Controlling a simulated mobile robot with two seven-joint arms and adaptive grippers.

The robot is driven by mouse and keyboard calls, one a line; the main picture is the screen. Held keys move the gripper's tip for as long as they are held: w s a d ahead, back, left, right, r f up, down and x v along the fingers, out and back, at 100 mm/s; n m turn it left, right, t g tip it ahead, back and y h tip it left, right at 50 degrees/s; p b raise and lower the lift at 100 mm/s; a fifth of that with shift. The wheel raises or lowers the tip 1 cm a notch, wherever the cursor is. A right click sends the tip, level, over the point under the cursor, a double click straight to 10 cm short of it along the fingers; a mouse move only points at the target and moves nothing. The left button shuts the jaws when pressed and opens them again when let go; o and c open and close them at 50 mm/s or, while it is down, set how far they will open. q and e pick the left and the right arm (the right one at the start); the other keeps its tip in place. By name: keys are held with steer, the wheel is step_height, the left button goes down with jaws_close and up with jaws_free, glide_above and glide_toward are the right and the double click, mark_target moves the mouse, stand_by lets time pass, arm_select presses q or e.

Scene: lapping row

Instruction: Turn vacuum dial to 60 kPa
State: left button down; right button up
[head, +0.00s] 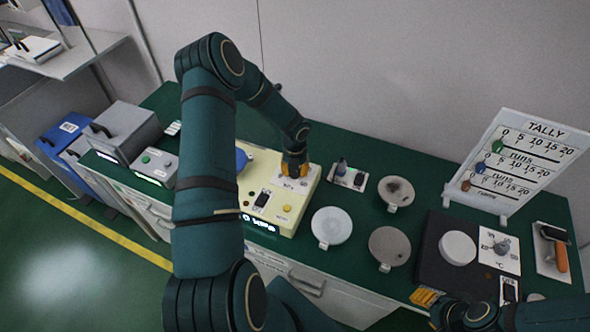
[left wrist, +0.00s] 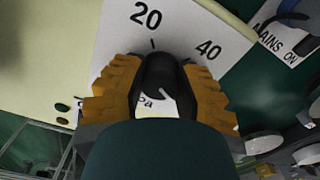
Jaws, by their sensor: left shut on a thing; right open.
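The cream vacuum unit (head: 252,186) stands on the green bench. It has a lit display (head: 258,223) on its front, too small to read. My left gripper (head: 295,168) is over the white dial plate (head: 305,184) at its back right. In the left wrist view, the orange fingers (left wrist: 160,88) are shut on the black dial knob (left wrist: 158,72), one on each side. The plate's 20 (left wrist: 146,15) and 40 (left wrist: 208,49) show; the other numbers are hidden, and the knob's setting cannot be read. My right gripper (head: 425,297) is open at the bench's front right.
A mains switch plate (head: 350,175) lies right of the unit. Several round plates, including a pale one (head: 332,226), lie further right. A dark hotplate (head: 432,258) and the tally board (head: 518,160) stand at the right. A grey box (head: 155,163) is left of the unit.

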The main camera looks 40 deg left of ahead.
arm_select(q)
steer(key=c, duration=0.6)
jaws_free()
steer(key=shift+a, duration=0.1)
step_height(320, 180, up, 12)
stand_by(0.4)
